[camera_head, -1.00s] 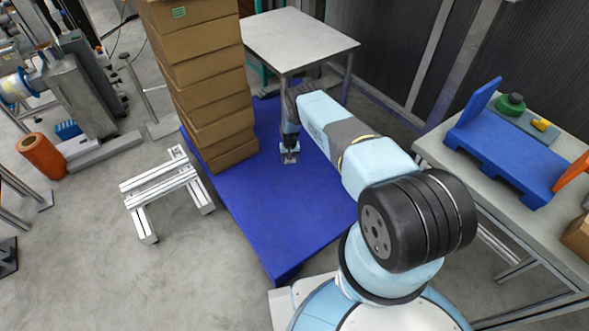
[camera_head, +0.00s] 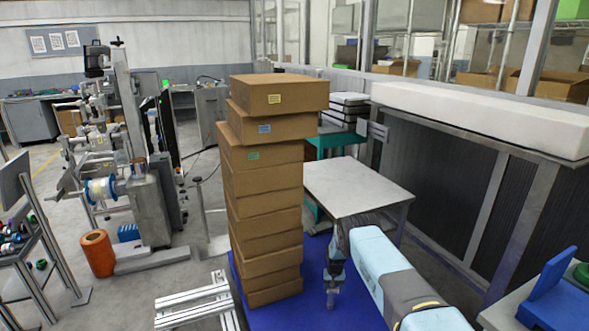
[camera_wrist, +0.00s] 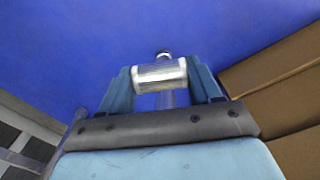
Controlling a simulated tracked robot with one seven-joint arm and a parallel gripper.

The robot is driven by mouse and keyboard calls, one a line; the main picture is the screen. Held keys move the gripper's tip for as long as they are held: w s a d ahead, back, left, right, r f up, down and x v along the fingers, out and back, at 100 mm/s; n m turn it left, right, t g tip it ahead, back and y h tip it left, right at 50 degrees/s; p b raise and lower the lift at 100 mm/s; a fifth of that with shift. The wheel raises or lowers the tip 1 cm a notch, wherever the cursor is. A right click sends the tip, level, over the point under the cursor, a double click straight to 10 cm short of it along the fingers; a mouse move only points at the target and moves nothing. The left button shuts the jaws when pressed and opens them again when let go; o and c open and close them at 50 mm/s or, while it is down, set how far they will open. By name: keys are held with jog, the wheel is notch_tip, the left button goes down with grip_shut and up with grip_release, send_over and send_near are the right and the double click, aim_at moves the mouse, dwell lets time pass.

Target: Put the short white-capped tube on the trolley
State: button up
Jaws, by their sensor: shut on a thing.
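My gripper (camera_head: 331,298) points down over the blue deck (camera_head: 277,318), which looks like the trolley, just right of the box stack. In the wrist view its two fingers are shut on a short, shiny silver-white cylinder, apparently the short white-capped tube (camera_wrist: 160,76). The tube lies across between the fingers, with the blue deck (camera_wrist: 110,35) behind it. I cannot tell whether the tube touches the deck. In the head view the tube is too small to make out.
A tall stack of brown boxes (camera_head: 265,185) stands on the deck, close left of my gripper. A pale-topped table (camera_head: 357,187) is behind. An aluminium frame (camera_head: 195,302) lies left of the deck. A blue rack (camera_head: 548,292) is at the right.

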jog(key=s+d+r, duration=0.2)
jog(key=s+r, duration=0.2)
jog(key=r, duration=0.7)
jog(key=s+d+r, duration=0.2)
jog(key=s+r, duration=0.1)
jog(key=r, duration=0.8)
jog(key=s+d+r, duration=0.2)
jog(key=s+r, duration=1.2)
jog(key=s, duration=0.1)
jog(key=shift+s+r+n, duration=0.3)
jog(key=shift+r, duration=0.1)
jog(key=shift+a, duration=0.1)
